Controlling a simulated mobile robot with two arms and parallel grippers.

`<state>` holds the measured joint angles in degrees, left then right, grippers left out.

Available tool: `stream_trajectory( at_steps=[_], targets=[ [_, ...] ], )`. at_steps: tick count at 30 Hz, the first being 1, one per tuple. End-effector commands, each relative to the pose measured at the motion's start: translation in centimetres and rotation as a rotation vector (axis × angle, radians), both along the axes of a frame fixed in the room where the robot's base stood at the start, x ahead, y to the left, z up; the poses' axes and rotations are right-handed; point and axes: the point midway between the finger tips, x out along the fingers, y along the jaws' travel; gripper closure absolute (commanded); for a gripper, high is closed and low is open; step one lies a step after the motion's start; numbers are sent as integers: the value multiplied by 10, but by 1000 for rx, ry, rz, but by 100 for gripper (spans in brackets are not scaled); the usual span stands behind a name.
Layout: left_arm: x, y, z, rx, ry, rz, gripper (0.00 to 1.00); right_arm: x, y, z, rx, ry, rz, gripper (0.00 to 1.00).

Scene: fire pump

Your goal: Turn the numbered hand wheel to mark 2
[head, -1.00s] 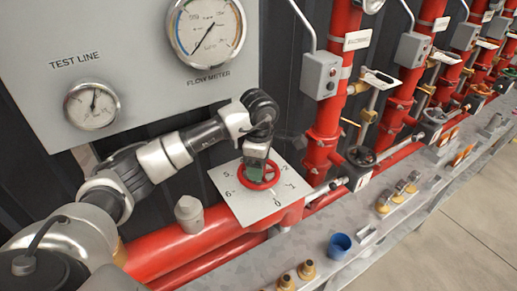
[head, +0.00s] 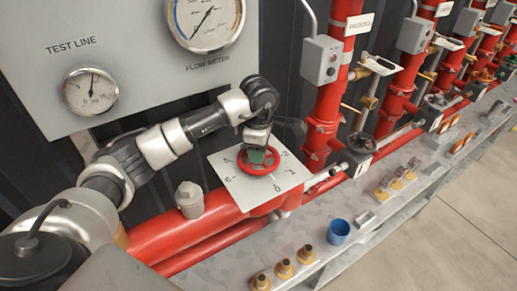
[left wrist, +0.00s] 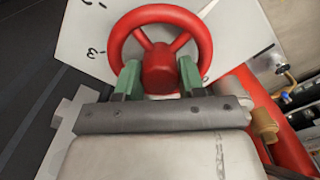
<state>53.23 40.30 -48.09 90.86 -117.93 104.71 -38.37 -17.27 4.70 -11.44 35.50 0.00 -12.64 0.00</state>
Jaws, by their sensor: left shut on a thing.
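The red hand wheel (head: 258,170) sits on a white plate (head: 228,180) with numbers printed around it, above the red pipe. In the head view the marks 0, 1, 2, 5 and 6 can be made out. My left gripper (head: 258,155) reaches down over the wheel from above. In the left wrist view its two green fingers (left wrist: 160,80) stand inside the rim of the wheel (left wrist: 197,28), one on each side of the red hub (left wrist: 160,68). The gripper is shut on the wheel. A pointer on the wheel cannot be made out clearly. My right gripper is not in view.
A grey panel with a test line gauge (head: 91,90) and a flow meter (head: 205,18) stands behind my left arm. A grey cap (head: 189,199) rises from the red pipe (head: 165,234). A blue cup (head: 339,231) and brass fittings (head: 284,268) stand on the ledge.

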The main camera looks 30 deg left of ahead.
Motion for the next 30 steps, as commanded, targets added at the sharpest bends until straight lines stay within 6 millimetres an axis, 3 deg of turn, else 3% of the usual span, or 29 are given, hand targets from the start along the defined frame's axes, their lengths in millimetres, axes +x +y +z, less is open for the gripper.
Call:
stream_trajectory(
  at_steps=[15, 26, 30],
  targets=[
    [0, 0, 1, 0, 1, 652, 89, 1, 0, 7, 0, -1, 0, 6],
    [0, 0, 1, 0, 0, 699, 89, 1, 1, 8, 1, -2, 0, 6],
    [0, 0, 2, 0, 0, 818, 89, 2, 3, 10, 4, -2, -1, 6]
  ],
)
